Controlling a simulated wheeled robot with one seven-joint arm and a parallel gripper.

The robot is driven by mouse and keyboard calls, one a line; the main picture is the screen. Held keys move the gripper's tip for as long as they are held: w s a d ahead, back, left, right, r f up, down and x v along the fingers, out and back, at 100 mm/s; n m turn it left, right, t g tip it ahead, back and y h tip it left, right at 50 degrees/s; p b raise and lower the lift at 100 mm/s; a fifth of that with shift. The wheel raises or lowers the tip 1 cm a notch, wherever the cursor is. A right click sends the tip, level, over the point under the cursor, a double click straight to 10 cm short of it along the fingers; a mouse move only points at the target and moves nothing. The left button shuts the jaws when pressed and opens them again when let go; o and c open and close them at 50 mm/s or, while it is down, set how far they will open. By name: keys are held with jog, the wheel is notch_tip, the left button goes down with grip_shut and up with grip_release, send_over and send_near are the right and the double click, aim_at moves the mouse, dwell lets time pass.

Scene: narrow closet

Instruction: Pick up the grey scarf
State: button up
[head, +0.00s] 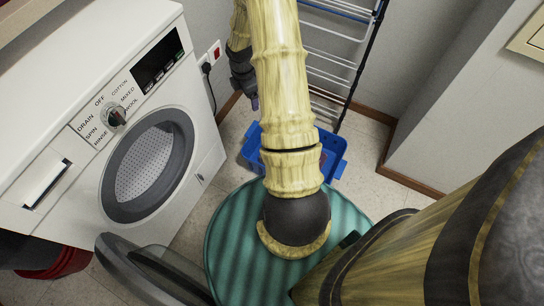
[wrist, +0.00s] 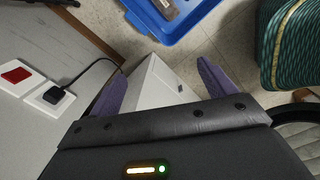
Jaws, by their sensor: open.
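I cannot make out a grey scarf in either view. My gripper (head: 254,103) hangs at the back, beside the wall socket, partly hidden by my own arm in the head view. In the wrist view its two purple fingers (wrist: 160,68) are spread apart with nothing between them. A blue basket (head: 336,160) stands on the floor, largely hidden behind my arm. Its rim also shows at the top of the wrist view (wrist: 188,20), beyond the fingertips. A small brownish-grey item (wrist: 157,8) shows in it, cut off by the frame edge.
A white washing machine (head: 190,100) stands on the left. A wall socket (head: 214,52) with a plugged-in black cable is close to my gripper. A drying rack (head: 335,55) leans at the back. A red bucket (head: 68,264) is at lower left. Tiled floor (head: 362,150) is free right of the basket.

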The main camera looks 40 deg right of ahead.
jog(key=d+f+n+b, duration=0.3)
jog(key=f+b, duration=0.3)
jog(key=f, duration=0.7)
jog(key=s+d+f+n+b, duration=0.1)
jog(key=d+f+n+b, duration=0.2)
jog(key=f, duration=1.1)
jog(key=d+b, duration=0.3)
jog(key=shift+s+f+y, duration=0.15)
jog(key=shift+s+y, duration=0.15)
notch_tip(320, 180, down, 12)
jog(key=b, duration=0.7)
jog(key=shift+f+b, duration=0.15)
jog(key=shift+b, duration=0.2)
jog(key=f+b, duration=0.4)
jog(key=f, duration=0.1)
jog(key=shift+s+f+b, duration=0.1)
jog(key=shift+s+b, duration=0.1)
jog(key=shift+b, duration=0.2)
jog(key=shift+c, duration=0.4)
